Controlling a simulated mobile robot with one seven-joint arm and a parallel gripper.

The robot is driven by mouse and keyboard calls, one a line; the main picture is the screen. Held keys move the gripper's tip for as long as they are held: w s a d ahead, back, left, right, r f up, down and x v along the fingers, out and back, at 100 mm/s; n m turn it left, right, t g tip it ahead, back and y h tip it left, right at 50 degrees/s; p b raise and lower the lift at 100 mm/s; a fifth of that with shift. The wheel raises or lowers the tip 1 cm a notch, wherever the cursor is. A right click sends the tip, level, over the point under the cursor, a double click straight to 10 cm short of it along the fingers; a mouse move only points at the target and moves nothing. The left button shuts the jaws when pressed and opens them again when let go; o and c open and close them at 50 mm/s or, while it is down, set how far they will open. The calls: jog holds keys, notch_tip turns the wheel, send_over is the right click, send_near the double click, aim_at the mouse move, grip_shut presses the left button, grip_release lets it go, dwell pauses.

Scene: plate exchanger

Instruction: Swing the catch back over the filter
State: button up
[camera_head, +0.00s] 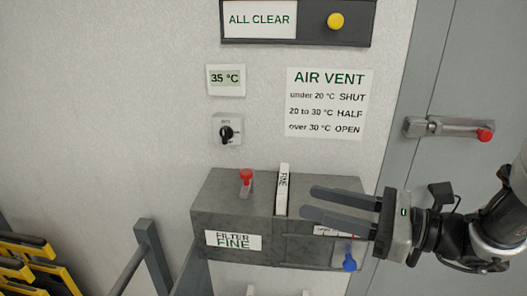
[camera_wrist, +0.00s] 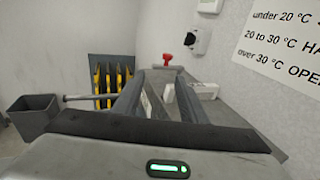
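The filter (camera_head: 283,190) is a white upright slab marked FINE, standing in a slot in the top of the grey housing (camera_head: 222,210). The catch (camera_head: 245,188) is a short grey lever with a red knob, to the left of the filter and not over it. My gripper (camera_head: 308,201) is open, its two dark fingers pointing left, just right of the filter with nothing between them. In the wrist view the red knob (camera_wrist: 166,60) shows beyond the fingers, and a white piece, seemingly the filter (camera_wrist: 168,93), shows between them. I cannot tell the gripper's exact height above the housing.
A blue knob (camera_head: 349,263) sits low on the housing's right side. A grey door with a red-ended handle (camera_head: 448,127) is at right. A grey rail (camera_head: 150,258) and yellow-black racks (camera_head: 35,265) are at left. A dial (camera_head: 227,131) and signs hang above.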

jog(key=w, duration=0.1)
jog(key=p, duration=0.2)
send_near(246, 171)
jog(key=shift+m+t, duration=0.3)
jog(key=shift+t, duration=0.1)
jog(key=x, duration=1)
jog(key=shift+s+a+f, duration=0.1)
jog(key=shift+s+f, duration=0.2)
jog(key=shift+f, duration=0.05)
grip_shut()
